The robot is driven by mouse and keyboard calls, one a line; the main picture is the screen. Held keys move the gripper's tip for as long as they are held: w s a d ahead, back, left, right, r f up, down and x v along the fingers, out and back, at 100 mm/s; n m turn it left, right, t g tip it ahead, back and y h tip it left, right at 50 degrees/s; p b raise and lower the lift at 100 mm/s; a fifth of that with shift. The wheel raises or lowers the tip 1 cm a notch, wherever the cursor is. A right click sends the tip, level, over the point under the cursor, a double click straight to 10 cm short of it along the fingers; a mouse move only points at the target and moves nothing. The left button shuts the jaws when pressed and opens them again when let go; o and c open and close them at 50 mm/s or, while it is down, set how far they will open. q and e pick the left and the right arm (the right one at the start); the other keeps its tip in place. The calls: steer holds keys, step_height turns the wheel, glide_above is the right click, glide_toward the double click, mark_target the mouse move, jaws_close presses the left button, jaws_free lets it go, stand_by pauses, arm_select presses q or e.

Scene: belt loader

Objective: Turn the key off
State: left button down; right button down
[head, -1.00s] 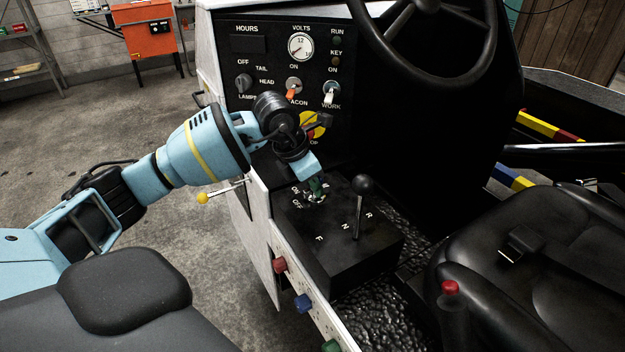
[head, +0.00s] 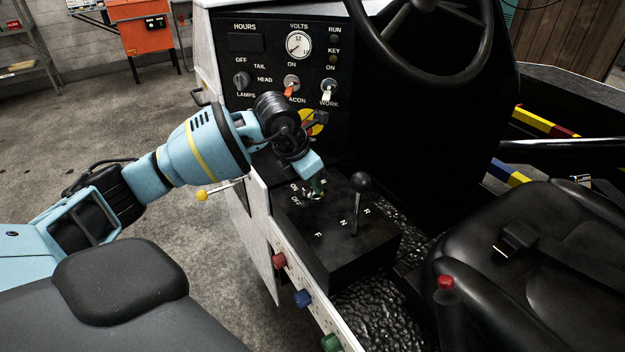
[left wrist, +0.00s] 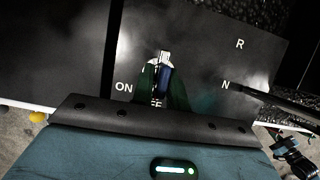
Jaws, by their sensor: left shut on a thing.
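The key sits in its switch on top of the black lever box (head: 335,260), beside the printed ON and OFF marks. My left gripper (head: 316,186) reaches down onto it from the left, its dark green fingers mostly covering the key in the head view. In the left wrist view, the gripper (left wrist: 163,88) is shut on the key (left wrist: 165,74), a blue piece between the fingers with a silvery end beyond. ON shows left of the fingers; OFF is partly covered below them. The key's exact angle is hard to tell. My right gripper is not in view.
A black-knobbed gear lever (head: 359,182) stands close right of the gripper. The dash panel (head: 270,75) with switches and the steering wheel (head: 430,45) are behind. A yellow-tipped lever (head: 203,195) sticks out left. The black seat (head: 510,265) is at right.

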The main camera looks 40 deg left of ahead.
arm_select(q)
steer(key=c, duration=1.4)
jaws_free()
steer(key=v, duration=0.7)
steer(key=shift+s+r, duration=0.2)
steer(key=shift+r, duration=0.1)
steer(key=shift+s+f, duration=0.1)
